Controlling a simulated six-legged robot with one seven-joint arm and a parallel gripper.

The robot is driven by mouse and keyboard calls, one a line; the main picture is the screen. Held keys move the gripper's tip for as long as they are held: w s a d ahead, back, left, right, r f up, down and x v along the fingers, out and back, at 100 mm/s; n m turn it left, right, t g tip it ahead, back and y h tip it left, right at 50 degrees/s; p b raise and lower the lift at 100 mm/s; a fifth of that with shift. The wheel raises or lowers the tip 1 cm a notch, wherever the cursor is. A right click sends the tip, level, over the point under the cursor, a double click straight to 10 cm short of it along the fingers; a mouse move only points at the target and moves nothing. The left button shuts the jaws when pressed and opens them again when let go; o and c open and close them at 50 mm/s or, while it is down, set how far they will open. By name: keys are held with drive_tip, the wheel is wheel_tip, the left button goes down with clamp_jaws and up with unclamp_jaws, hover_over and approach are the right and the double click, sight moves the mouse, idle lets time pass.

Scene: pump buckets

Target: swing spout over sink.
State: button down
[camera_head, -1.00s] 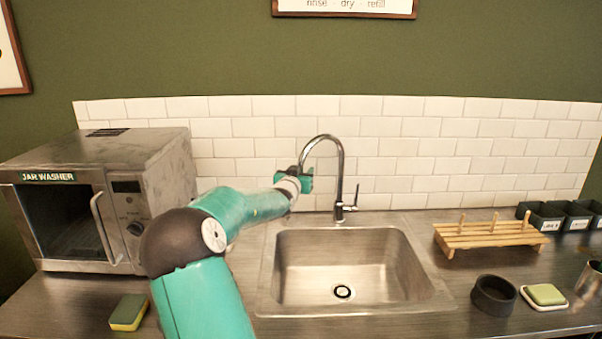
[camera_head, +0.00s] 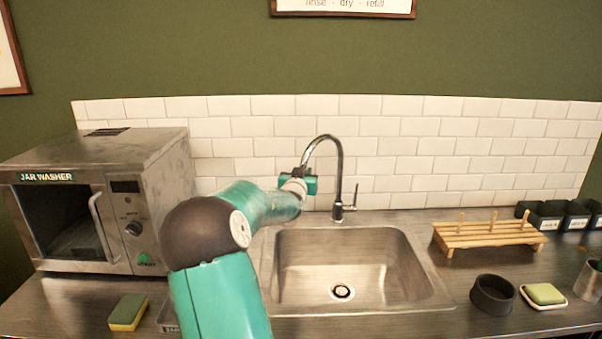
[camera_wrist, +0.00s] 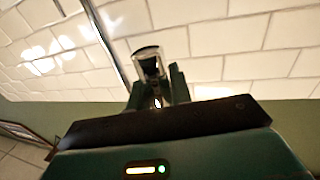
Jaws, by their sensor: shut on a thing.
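The chrome spout (camera_head: 338,165) rises behind the sink in the head view and arches over to the left. Its free end points down near the sink's back left corner. My gripper (camera_head: 303,183) is shut on the spout's end. In the wrist view my gripper (camera_wrist: 160,92) has its two dark fingers on either side of the shiny spout end (camera_wrist: 148,55). The steel sink (camera_head: 290,290) is empty, with a round drain in its floor. My arm reaches in from the front, left of the basin.
The jar washer (camera_head: 165,200) stands at the left, with a sponge (camera_head: 128,312) in front. A wooden rack (camera_head: 470,238), dark ring (camera_head: 493,294) and soap dish (camera_head: 544,295) lie to the right. The tiled wall (camera_head: 420,150) is close behind the spout.

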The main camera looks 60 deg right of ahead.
drive_tip(key=s, duration=1.3)
drive_tip(key=shift+s+n+t, duration=0.3)
drive_tip(key=shift+s+t, duration=0.1)
drive_tip(key=c, duration=1.3)
unclamp_jaws()
drive_tip(key=shift+d, duration=0.1)
drive_tip(key=v, duration=1.4)
drive_tip(key=shift+r, duration=0.1)
